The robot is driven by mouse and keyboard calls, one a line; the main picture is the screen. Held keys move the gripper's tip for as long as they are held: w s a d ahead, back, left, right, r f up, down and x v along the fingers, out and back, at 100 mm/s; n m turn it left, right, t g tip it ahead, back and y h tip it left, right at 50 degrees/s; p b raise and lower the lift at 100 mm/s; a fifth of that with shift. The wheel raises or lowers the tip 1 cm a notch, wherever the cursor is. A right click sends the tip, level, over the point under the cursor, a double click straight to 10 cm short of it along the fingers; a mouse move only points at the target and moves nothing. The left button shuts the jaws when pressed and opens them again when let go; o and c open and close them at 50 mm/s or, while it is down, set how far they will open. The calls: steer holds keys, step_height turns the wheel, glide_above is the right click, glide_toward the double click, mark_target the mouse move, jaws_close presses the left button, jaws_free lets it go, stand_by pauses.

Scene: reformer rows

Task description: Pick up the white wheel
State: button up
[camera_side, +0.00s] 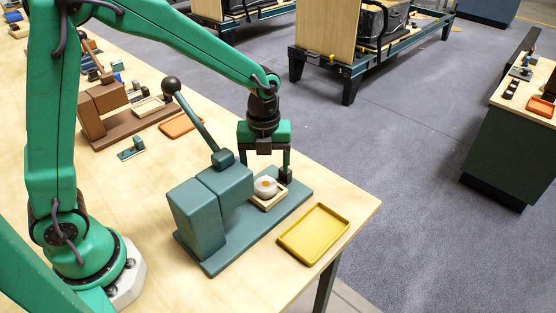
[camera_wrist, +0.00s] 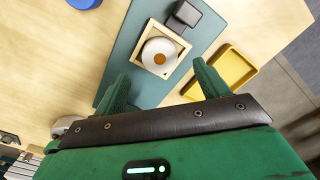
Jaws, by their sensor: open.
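The white wheel (camera_side: 265,186), a round disc with a small orange centre, lies in a square wooden frame (camera_side: 272,204) on the teal base of a lever press. In the wrist view the white wheel (camera_wrist: 153,47) sits inside the wooden frame (camera_wrist: 145,68), just beyond my fingertips. My gripper (camera_side: 266,170) points down above the wheel with its fingers spread to either side. It is open and empty; the wrist view shows my gripper (camera_wrist: 161,70) with a wide gap.
The teal press body (camera_side: 209,208) and its ball-topped lever (camera_side: 192,113) stand close left of my gripper. A yellow tray (camera_side: 314,234) lies to the right near the table edge. A brown press (camera_side: 102,108) and an orange tray (camera_side: 181,125) stand farther back.

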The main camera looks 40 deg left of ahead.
mark_target(266, 183)
steer(key=shift+f, duration=2.6)
steer(key=c, duration=1.1)
